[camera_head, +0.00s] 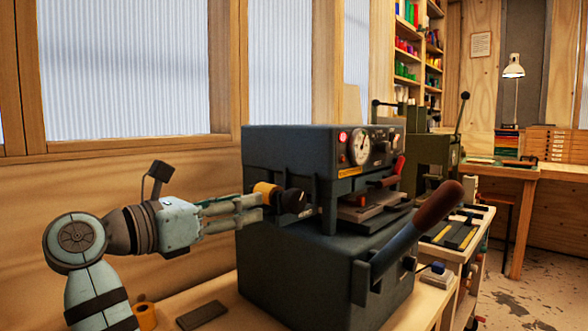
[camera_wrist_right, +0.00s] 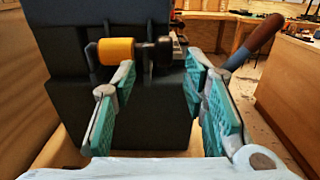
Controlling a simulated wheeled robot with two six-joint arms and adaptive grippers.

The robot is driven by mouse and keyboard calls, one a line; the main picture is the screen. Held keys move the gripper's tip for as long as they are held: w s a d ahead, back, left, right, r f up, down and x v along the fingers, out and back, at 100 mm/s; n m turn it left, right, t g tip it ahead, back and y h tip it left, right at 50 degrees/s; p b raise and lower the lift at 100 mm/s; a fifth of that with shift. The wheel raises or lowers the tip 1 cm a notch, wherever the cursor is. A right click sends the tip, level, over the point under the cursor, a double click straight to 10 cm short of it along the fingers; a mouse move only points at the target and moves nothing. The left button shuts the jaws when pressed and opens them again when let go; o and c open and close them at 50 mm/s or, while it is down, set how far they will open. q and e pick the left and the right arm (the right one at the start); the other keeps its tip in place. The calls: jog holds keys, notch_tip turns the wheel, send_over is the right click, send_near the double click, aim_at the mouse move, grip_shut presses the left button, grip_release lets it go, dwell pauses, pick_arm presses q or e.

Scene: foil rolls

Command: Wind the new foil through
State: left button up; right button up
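A dark foil press (camera_head: 320,240) stands on the bench. On its near side is a yellow-orange foil roll (camera_head: 265,189) with a black knob (camera_head: 293,200) beside it. The right wrist view also shows the roll (camera_wrist_right: 116,51) and the knob (camera_wrist_right: 152,52). My right gripper (camera_head: 261,204) reaches in from the left, its fingertips by the roll and knob. In the right wrist view its green-padded fingers (camera_wrist_right: 161,72) are spread apart, with the knob beyond the gap; I cannot tell if they touch anything. My left gripper is not in view.
Another orange roll (camera_head: 146,315) and a dark flat block (camera_head: 202,315) sit on the bench at the lower left. The press lever with a brown handle (camera_head: 438,203) sticks out to the right. A tool cart (camera_head: 465,235) stands behind it.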

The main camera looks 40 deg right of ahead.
aim_at(289, 193)
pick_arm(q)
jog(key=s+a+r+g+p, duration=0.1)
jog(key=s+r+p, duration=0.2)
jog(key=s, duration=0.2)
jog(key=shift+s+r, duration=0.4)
pick_arm(e)
jog(key=d, duration=1.3)
jog(key=shift+w, duration=0.2)
pick_arm(q)
jog(key=shift+p, duration=0.3)
pick_arm(e)
grip_shut()
